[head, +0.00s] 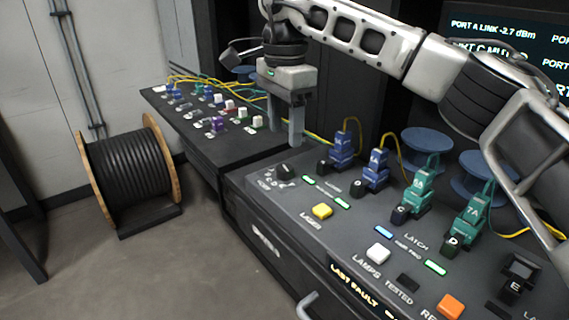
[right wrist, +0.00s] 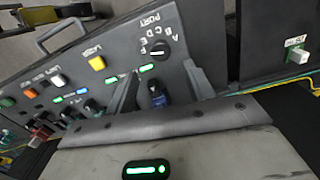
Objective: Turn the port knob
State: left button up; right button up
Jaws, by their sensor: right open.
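The port knob (head: 286,171) is a small dark round knob at the far left corner of the sloped console panel. In the right wrist view the knob (right wrist: 159,50) is ringed by letters under the word PORT, and a light pointer mark shows on it. My right gripper (head: 294,138) hangs above and behind the knob, fingers pointing down, apart from it. In the right wrist view the open fingers (right wrist: 160,82) show nothing between them in their grip; the knob lies beyond, and a blue connector is seen in the gap. My left gripper is not in view.
Blue plugs (head: 342,150) with yellow cables stand close right of my gripper, and green plugs (head: 419,190) farther right. A yellow button (head: 322,211) and lit green bars lie near the knob. A lower bench (head: 200,130) with many small connectors is at left, a cable drum (head: 130,170) on the floor.

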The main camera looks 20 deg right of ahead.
aim_at(285, 167)
notch_tip(285, 167, down, 8)
jog(key=shift+r, duration=0.15)
jog(key=c, duration=1)
